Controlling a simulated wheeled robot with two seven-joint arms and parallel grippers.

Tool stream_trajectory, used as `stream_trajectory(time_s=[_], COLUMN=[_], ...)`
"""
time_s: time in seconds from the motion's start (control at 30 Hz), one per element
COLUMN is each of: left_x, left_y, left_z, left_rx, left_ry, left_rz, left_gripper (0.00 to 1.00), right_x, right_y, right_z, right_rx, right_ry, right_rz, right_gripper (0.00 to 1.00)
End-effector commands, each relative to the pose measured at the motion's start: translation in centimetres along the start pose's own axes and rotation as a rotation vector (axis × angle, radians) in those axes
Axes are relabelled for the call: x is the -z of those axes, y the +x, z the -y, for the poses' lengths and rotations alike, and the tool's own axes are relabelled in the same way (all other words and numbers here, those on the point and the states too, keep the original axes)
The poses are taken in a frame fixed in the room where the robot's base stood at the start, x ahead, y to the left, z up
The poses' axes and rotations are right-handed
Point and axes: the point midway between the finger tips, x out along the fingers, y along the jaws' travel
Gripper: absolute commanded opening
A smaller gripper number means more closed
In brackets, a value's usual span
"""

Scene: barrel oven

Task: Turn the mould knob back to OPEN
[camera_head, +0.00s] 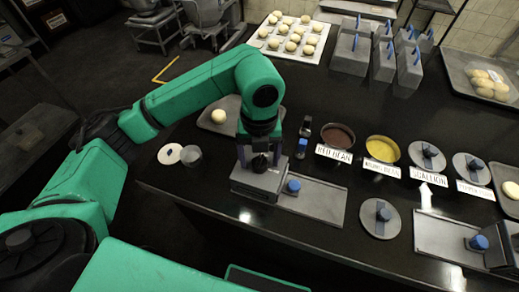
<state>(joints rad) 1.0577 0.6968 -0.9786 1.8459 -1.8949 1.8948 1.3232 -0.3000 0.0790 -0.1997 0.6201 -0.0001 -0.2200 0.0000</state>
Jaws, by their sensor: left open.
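A grey metal mould block (262,181) stands on the dark counter at the centre, with a blue knob (293,186) on its right side and a flat grey tray (322,203) beside it. My left gripper (260,163) points down at the top of this block, with its jaws open. The gripper body covers part of the block top, and I cannot tell whether the fingers touch anything there. No OPEN marking is readable. My right gripper is not in view.
Bowls of red filling (337,136) and yellow filling (382,149) stand behind label cards. Lidded containers (427,156) are farther right. A round lid (379,218) lies between the trays. A dough tray (321,28) is at the back.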

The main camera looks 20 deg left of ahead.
Motion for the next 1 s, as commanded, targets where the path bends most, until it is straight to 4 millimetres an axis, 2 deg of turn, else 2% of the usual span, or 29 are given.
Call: stream_trajectory(time_s=[0.17,0.27,0.4,0.5,0.6,0.73,1.0], left_x=[-0.1,-0.1,-0.2,-0.1,-0.1,0.0,0.0], left_y=[-1.9,-4.4,-9.0,-11.7,-13.5,-14.5,-14.5], left_z=[0.1,0.1,0.0,0.0,0.0,0.0,0.0], left_rx=[0.003,0.005,0.003,0.003,0.002,0.002,0.002], left_ry=[0.001,0.0,-0.001,-0.002,-0.002,-0.001,-0.001], left_rz=[0.003,0.007,0.01,0.009,0.006,0.003,0.001], left_gripper=[0.82,0.82,0.82,0.82,0.82,0.82,0.82], right_x=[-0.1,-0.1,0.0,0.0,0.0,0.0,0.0], right_y=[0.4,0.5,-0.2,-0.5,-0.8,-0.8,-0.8], right_z=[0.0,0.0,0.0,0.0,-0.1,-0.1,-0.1], right_rx=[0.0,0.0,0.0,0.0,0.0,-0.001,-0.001], right_ry=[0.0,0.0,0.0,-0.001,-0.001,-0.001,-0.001], right_rz=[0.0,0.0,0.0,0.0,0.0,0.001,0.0], right_gripper=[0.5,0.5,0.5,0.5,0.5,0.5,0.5])
